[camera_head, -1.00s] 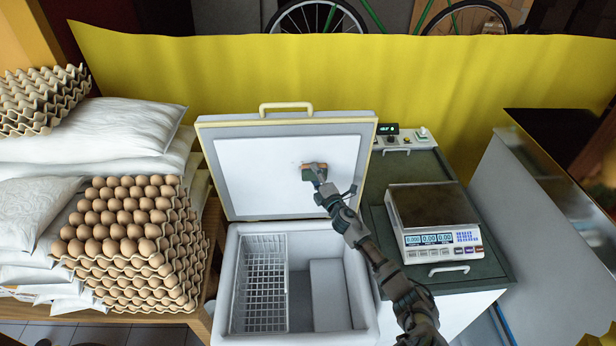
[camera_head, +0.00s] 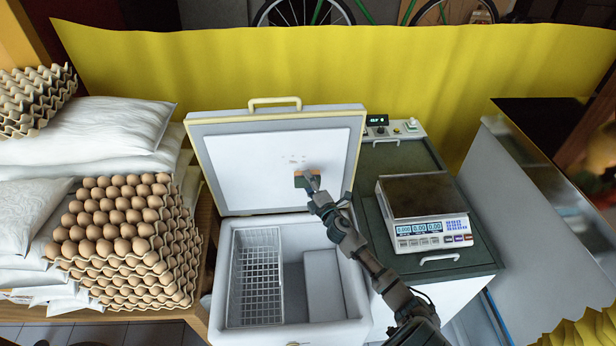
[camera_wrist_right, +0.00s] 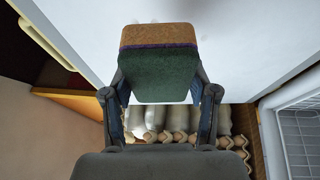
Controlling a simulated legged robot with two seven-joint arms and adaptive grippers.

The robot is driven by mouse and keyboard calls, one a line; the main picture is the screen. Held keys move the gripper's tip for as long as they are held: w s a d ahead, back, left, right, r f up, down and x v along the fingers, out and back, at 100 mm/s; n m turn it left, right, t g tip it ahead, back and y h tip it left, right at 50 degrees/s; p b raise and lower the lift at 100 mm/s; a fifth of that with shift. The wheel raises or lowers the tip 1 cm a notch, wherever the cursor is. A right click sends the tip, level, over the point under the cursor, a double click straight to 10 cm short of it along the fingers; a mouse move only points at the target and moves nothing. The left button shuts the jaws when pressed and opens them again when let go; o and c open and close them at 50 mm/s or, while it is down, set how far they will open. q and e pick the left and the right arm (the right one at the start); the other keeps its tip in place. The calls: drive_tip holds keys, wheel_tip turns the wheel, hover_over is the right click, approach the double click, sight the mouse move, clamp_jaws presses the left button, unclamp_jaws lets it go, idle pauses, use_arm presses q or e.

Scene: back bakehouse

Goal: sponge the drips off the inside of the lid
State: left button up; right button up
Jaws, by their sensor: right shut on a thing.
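The chest freezer's lid (camera_head: 235,165) stands open, its white inner panel facing me. Several small brownish drips (camera_head: 293,160) show near the middle of that panel. A sponge (camera_head: 301,181), tan on one layer and green on the other, is in front of the panel just below and right of the drips. My right gripper (camera_head: 311,182) is shut on the sponge, which also shows between the fingers in the right wrist view (camera_wrist_right: 158,75). I cannot tell whether the sponge touches the panel. My left gripper is out of view.
Below the lid, the open freezer (camera_head: 218,285) holds a white wire basket (camera_head: 258,280). To its right, a scale (camera_head: 425,210) stands on a dark green top (camera_head: 428,262). Stacked egg trays (camera_head: 120,240) and white sacks (camera_head: 115,125) crowd the left. A yellow sheet (camera_head: 400,75) hangs behind.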

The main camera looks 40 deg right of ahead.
sight(305, 184)
idle(0.3)
drive_tip(key=shift+s+a+f+p, duration=0.15)
drive_tip(key=shift+s+a, duration=0.25)
drive_tip(key=shift+s, duration=0.25)
drive_tip(key=shift+s+a+p, duration=0.15)
drive_tip(key=shift+s+a, duration=0.25)
drive_tip(key=shift+s, duration=0.25)
drive_tip(key=shift+f, duration=0.1)
drive_tip(key=s+a+f+y+b, duration=0.1)
drive_tip(key=s+a+f+b, duration=0.1)
drive_tip(key=a, duration=0.6)
drive_tip(key=s+a+f+n+y+b, duration=0.1)
drive_tip(key=s+a+f+b, duration=0.1)
drive_tip(key=s+a, duration=0.3)
drive_tip(key=s+a+f+y+b, duration=0.1)
drive_tip(key=s+a+f+b, duration=0.1)
drive_tip(key=a, duration=1)
drive_tip(key=shift+s+f+n, duration=0.3)
drive_tip(key=shift+s+n, duration=0.1)
drive_tip(key=shift+s, duration=0.4)
